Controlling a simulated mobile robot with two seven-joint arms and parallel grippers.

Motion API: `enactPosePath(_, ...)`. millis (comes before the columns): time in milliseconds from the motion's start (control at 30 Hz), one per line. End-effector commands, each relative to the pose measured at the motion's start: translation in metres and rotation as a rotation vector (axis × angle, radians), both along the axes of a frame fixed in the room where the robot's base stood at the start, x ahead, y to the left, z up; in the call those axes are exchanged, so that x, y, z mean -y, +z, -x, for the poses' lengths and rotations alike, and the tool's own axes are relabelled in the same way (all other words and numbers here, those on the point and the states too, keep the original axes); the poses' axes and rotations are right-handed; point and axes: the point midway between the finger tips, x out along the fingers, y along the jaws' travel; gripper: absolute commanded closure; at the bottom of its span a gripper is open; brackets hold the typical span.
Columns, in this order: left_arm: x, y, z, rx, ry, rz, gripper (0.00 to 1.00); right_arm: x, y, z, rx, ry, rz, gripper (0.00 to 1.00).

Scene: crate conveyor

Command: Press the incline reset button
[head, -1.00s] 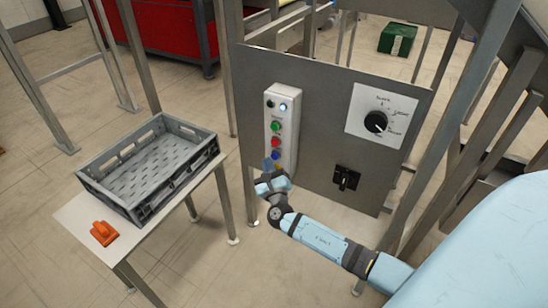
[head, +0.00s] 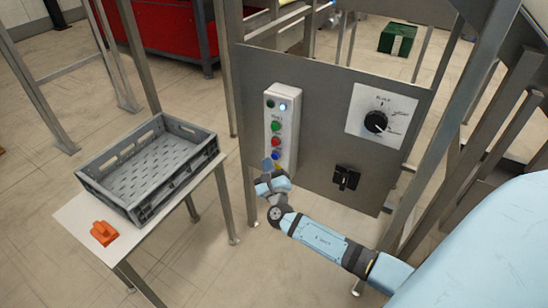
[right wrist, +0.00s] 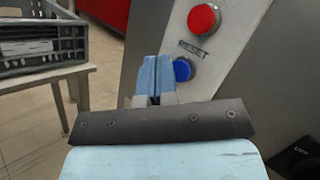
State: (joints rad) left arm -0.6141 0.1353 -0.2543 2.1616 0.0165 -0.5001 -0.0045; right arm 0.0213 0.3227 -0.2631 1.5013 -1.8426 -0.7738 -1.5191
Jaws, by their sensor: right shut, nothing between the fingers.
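The button box (head: 283,118) is a pale upright panel on the grey plate, with green, red and blue buttons and lights at the top. The blue button (head: 276,156) is low on it, below a red one (head: 276,142). In the right wrist view the blue button (right wrist: 183,69) sits under the label RESET. My right gripper (head: 268,166) is shut and empty, just left of and close to the blue button; its blue fingertips (right wrist: 157,70) also show in the right wrist view. I cannot tell whether they touch the box. My left gripper is not in view.
A grey crate (head: 88,180) stands on a small table (head: 76,223) at left, beside an orange object (head: 104,233). A dial (head: 376,122) and a black switch (head: 346,178) are on the plate right of the box. Metal posts stand on both sides.

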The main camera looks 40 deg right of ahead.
Motion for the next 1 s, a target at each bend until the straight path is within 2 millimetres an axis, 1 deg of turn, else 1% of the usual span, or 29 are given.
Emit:
enactPosePath(167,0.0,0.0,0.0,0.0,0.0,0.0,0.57,0.001,0.0,0.0,0.0,0.0,0.0,1.0)
enactPosePath(400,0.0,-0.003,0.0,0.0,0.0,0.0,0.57,0.008,0.0,-0.003,0.001,0.0,0.0,1.0)
enactPosePath(1000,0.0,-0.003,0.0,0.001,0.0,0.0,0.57,0.01,0.0,-0.004,0.0,0.0,0.0,1.0)
